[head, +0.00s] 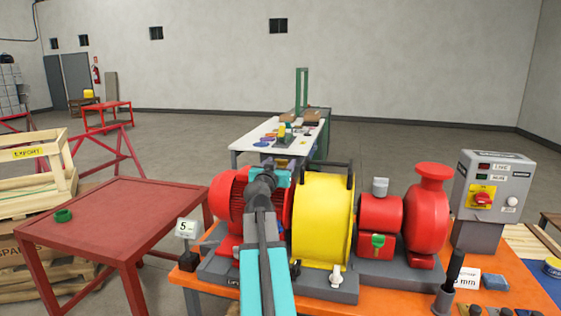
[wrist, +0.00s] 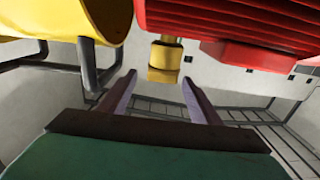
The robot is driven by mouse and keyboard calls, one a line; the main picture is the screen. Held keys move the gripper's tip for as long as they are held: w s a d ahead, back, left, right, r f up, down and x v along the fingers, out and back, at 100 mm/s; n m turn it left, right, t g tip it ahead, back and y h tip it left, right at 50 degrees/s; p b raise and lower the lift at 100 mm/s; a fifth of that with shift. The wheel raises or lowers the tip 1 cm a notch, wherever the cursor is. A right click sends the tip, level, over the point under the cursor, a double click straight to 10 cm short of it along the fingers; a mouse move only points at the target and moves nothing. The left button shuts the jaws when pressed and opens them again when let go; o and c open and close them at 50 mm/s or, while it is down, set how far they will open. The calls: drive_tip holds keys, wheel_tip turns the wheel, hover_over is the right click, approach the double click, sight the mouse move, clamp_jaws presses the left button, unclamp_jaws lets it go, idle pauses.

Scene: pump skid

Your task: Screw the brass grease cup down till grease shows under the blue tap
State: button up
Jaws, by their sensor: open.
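In the wrist view, the brass grease cup (wrist: 163,62) shows at the edge of the red ribbed motor (wrist: 235,22), beside the yellow guard (wrist: 70,20). My gripper (wrist: 158,79) is open and its two fingers point toward the cup, one on either side in the picture. I cannot tell whether they reach around it. Nothing is held. In the head view, my arm reaches over the motor (head: 226,198), and the cup and finger tips are hidden. No blue tap and no grease can be made out; a pale tap (head: 337,278) sits below the yellow guard (head: 323,220).
Dark bent bars (wrist: 93,65) stand close to the fingers in the wrist view. In the head view, a red pump casing (head: 427,215) and a grey control box (head: 487,195) stand to the right.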

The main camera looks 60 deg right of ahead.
drive_tip(key=shift+p+x, duration=0.3)
drive_tip(key=shift+x, duration=1.15)
